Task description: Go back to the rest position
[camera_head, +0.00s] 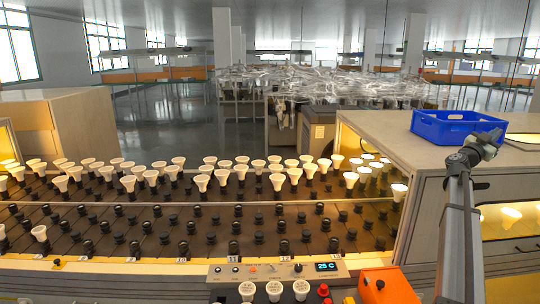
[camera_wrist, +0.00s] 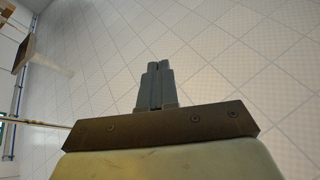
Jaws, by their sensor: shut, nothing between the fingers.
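My gripper (camera_wrist: 160,68) shows in the wrist view with its two fingers together and nothing between them. It points at a pale tiled surface, clear of any object. In the head view my arm (camera_head: 462,215) stands upright at the right, its top bent in front of the blue crate (camera_head: 436,129). I cannot make out the fingers there.
A dark rack (camera_head: 215,225) of sockets holds many white bulbs, mostly in the back rows. A control panel (camera_head: 280,269) reads 25 C, with several bulbs before it. An orange box (camera_head: 388,286) stands near my arm. A lit cabinet (camera_head: 500,190) is at right.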

